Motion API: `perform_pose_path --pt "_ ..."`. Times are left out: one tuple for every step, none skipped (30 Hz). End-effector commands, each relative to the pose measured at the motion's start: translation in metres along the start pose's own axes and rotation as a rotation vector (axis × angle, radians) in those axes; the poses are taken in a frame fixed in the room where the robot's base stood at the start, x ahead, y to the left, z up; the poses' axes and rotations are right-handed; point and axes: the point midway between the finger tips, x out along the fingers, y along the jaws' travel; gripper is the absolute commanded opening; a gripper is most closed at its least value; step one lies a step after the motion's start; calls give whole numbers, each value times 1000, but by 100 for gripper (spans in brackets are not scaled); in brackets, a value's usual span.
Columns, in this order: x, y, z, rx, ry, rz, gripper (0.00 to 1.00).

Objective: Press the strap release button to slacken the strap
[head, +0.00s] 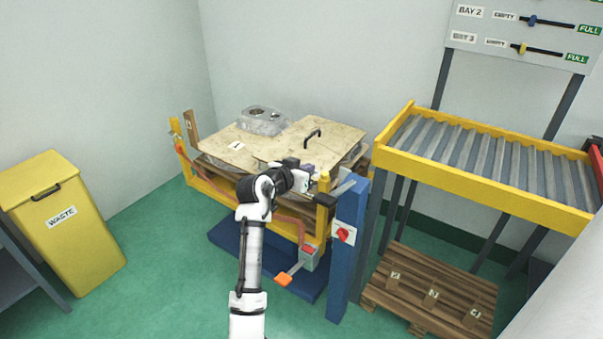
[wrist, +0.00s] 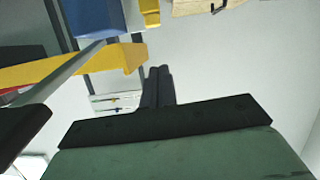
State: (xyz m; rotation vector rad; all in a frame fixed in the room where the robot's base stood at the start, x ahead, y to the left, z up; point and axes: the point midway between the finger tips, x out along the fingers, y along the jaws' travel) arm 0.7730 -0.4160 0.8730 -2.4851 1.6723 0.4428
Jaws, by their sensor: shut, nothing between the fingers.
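An orange-red strap (head: 291,222) runs along the front of the yellow-framed stack. At its lower right end is a small grey box (head: 309,260) with a red top, perhaps the release button. An orange tab (head: 284,280) sticks out at its lower left. My gripper (head: 309,178) is above and apart from that box, by the stack's front right corner. In the wrist view my gripper (wrist: 157,72) is shut, its fingers together and empty. The strap and grey box do not show clearly in the wrist view.
A blue post (head: 347,250) with a red knob (head: 346,235) stands right of the stack. Wooden boards (head: 235,150) and a casting (head: 262,121) top it. A roller conveyor (head: 480,165), a pallet (head: 425,290) and a yellow waste bin (head: 75,235) flank it. Green floor is open in front.

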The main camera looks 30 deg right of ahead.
Motion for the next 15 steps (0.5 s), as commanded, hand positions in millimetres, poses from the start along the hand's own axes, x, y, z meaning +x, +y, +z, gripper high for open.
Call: perform_pose_path --pt "-7 0 0 0 3 -1 0" --pt "-11 0 0 0 2 -1 0" --pt "-15 0 0 0 3 -1 0" --pt "-17 0 0 -1 2 -1 0" --pt "-19 0 0 -1 2 -1 0" --pt "-21 0 0 -1 2 -1 0" --pt "-22 0 -1 -1 1 0 0" --pt "-23 0 -1 0 1 0 0" --pt "-24 0 -1 0 1 0 0" --pt "-24 0 -1 0 1 0 0" --pt "-24 0 -1 0 2 0 0" --pt "-24 0 -2 0 2 0 0" --pt "-24 0 -2 0 2 0 0" --pt "-24 0 -2 0 2 0 0" --pt "-24 0 -2 0 2 0 0"
